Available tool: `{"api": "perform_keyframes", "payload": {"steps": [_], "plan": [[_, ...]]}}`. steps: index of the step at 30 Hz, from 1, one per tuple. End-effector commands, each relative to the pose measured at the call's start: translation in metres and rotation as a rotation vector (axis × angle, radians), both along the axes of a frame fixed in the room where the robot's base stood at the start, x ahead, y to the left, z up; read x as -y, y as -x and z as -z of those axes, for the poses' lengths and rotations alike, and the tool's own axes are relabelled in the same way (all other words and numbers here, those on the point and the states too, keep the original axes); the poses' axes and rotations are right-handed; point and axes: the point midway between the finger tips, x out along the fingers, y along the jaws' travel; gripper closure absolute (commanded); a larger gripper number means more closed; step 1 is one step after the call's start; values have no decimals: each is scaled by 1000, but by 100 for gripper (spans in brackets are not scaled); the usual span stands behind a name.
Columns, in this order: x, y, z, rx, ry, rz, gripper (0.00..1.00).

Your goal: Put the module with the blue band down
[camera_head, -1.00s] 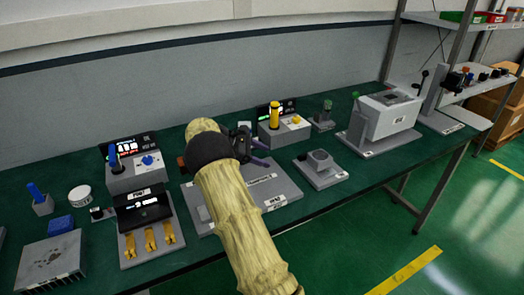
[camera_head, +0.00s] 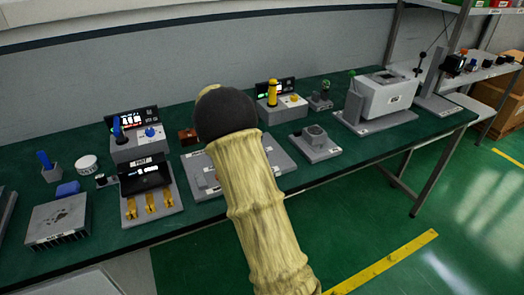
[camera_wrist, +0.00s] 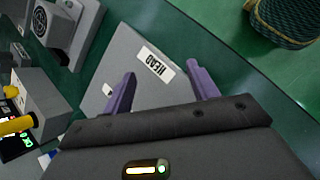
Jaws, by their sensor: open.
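My gripper (camera_wrist: 162,82) is open in the wrist view, its two purple fingers spread with nothing between them. They are above a grey plate with a white HEAD label (camera_wrist: 153,64). In the head view my forearm and dark wrist cover the gripper and part of the same grey plate (camera_head: 282,160). I cannot make out a module with a blue band in either view. It may be hidden behind my arm or too small to tell.
Left of the plate stand a tester with a blue knob (camera_head: 139,148), a stand with yellow clips (camera_head: 150,193) and a finned grey block (camera_head: 58,220). A small brown block (camera_head: 187,135) sits behind the plate. Right are a round-socket fixture (camera_head: 316,144) and a white box (camera_head: 384,97).

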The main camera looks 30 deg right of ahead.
Motion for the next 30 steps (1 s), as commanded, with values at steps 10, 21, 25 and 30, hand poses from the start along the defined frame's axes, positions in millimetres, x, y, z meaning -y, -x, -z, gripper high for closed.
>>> {"api": "perform_keyframes", "payload": {"steps": [10,21,25,30], "plan": [[-54,44,14,184,-175,125,41],[-153,151,34,493,-461,464,41],[-175,188,41,574,-524,585,41],[-186,211,45,624,-558,666,41]]}}
